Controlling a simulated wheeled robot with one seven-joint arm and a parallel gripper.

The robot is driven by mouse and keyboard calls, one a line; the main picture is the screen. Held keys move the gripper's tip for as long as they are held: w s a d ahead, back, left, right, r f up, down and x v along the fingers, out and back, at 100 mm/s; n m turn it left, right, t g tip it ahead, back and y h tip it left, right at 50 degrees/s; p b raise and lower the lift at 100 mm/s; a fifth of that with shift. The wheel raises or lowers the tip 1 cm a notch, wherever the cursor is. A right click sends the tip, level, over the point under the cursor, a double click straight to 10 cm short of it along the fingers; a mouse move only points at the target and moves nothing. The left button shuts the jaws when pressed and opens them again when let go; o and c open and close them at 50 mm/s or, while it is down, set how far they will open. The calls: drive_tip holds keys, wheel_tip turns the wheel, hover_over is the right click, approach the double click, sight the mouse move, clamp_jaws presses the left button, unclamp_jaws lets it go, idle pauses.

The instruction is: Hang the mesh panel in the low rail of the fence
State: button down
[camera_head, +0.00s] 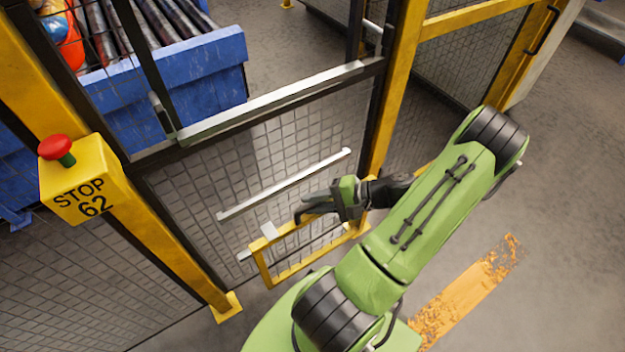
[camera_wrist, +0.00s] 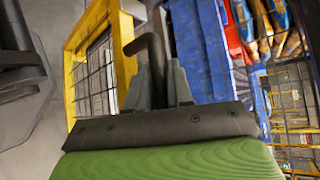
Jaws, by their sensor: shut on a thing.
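The mesh panel (camera_head: 262,268) has a small yellow frame and a black handle. It is in front of the lower fence mesh in the head view. Its yellow frame (camera_wrist: 127,62) and dark mesh fill the left of the wrist view. My gripper (camera_head: 318,206) is shut on the black handle (camera_wrist: 152,68), which stands between the fingers (camera_wrist: 160,88). A long silver rail (camera_head: 285,185) crosses the lower fence above the panel. A short silver end (camera_head: 243,256) shows at the panel's left side; the panel hides the rest. Contact between panel and rail cannot be told.
A yellow STOP box (camera_head: 78,185) with a red button is on the left post. A higher silver rail (camera_head: 270,102) crosses the fence above. Grey floor (camera_head: 560,200) is free at the right.

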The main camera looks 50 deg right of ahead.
drive_tip(key=shift+w+a+f, duration=0.1)
drive_tip(key=shift+f, duration=0.15)
drive_tip(key=shift+w+r, duration=0.1)
drive_tip(key=shift+w, duration=0.3)
drive_tip(key=w+d, duration=0.1)
drive_tip(key=w, duration=0.2)
drive_tip(key=w+d, duration=0.1)
drive_tip(key=w, duration=0.3)
drive_tip(key=w+d+b, duration=0.1)
drive_tip(key=w, duration=0.2)
drive_tip(key=shift+w+d, duration=0.2)
drive_tip(key=shift+w, duration=0.05)
drive_tip(key=shift+s+f+b, duration=0.1)
drive_tip(key=shift+f+b, duration=0.65)
drive_tip(key=shift+f, duration=0.95)
idle(1.1)
drive_tip(key=c, duration=0.9)
unclamp_jaws()
